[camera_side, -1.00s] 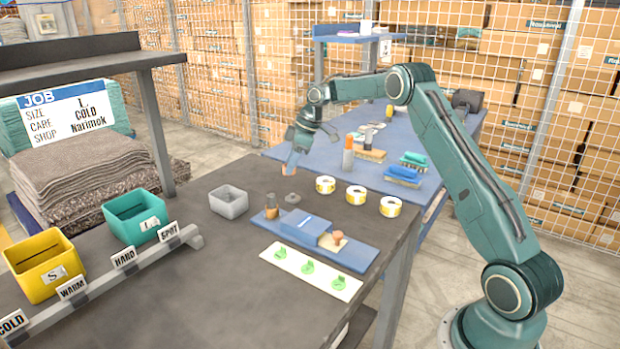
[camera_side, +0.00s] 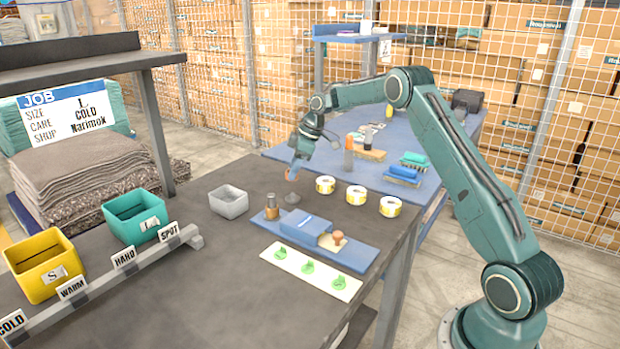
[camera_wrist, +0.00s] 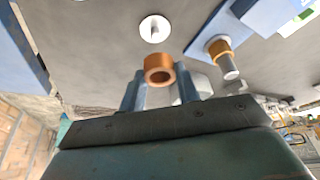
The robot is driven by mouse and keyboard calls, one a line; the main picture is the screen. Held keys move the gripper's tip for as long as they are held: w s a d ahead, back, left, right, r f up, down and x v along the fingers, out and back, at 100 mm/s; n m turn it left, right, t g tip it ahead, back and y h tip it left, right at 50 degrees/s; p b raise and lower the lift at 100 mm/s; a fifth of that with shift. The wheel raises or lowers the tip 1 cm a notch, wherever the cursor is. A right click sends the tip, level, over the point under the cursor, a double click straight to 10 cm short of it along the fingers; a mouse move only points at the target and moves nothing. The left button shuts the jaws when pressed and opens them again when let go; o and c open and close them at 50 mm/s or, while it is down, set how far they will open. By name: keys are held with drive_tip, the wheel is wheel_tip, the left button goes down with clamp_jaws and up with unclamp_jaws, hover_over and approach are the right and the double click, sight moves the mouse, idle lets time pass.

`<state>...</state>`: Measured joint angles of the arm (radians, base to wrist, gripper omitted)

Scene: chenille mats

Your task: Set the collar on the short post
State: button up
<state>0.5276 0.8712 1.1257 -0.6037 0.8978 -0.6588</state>
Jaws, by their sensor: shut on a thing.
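My gripper (camera_side: 293,172) is shut on an orange-brown collar (camera_wrist: 159,70), a short ring with its open bore facing the wrist camera. In the side view the collar (camera_side: 291,177) is small and partly hidden by the fingers, held above the dark table.
A grey peg with another orange-brown ring (camera_side: 271,211) stands on the blue board (camera_side: 345,257), beside a blue block (camera_side: 307,227) and a wooden-knobbed stamp (camera_side: 338,238). A grey bin (camera_side: 229,202) is to the left. Several tape rolls (camera_side: 356,195) stand to the right.

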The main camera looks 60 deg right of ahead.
sight(295, 198)
drive_tip(key=shift+f, duration=2)
drive_tip(key=shift+f, duration=1.4)
idle(0.5)
drive_tip(key=o, duration=1.1)
drive_tip(key=shift+o, duration=0.2)
drive_tip(key=shift+r, duration=0.1)
drive_tip(key=v, duration=1.3)
drive_tip(key=shift+s+r, duration=0.2)
drive_tip(key=shift+r, duration=0.05)
